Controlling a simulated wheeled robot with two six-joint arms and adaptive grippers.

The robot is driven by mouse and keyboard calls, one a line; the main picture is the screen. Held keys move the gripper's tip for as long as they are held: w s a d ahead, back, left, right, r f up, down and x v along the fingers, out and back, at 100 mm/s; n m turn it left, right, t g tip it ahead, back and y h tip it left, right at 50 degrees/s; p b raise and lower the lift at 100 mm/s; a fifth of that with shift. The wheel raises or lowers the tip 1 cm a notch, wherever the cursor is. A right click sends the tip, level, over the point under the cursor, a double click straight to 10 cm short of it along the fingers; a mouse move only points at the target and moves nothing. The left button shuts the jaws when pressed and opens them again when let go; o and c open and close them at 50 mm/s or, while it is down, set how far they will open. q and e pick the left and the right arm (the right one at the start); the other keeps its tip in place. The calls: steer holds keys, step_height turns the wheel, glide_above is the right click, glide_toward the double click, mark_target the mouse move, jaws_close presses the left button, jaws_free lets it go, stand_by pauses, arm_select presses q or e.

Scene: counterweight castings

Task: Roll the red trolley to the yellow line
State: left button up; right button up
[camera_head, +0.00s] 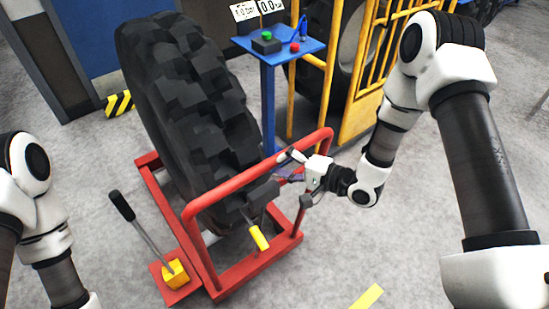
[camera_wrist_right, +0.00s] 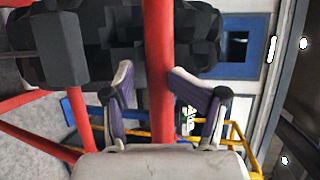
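The red trolley (camera_head: 239,182) stands on the grey floor with a big black tyre (camera_head: 185,100) upright in its frame. Its red push bar also shows in the wrist view (camera_wrist_right: 160,50). My right gripper (camera_head: 293,157) is at the right part of this bar. In the wrist view its two fingers (camera_wrist_right: 150,75) stand spread, one on each side of the bar, with a gap on the left side. The yellow line (camera_head: 367,297) shows as a short strip on the floor at the bottom edge, apart from the trolley. My left arm enters at the left; its gripper is out of view.
A lever on a yellow block (camera_head: 175,274) stands at the trolley's front left. A yellow pedal (camera_head: 258,238) shows near its front. A blue button stand (camera_head: 268,100) and a yellow cage (camera_head: 360,80) are behind it. The floor in front and to the right looks clear.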

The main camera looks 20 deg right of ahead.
steer(key=p+v, duration=0.2)
steer(key=v, duration=1.1)
steer(key=shift+r+p, duration=0.2)
steer(key=shift+p, duration=0.2)
stand_by(0.3)
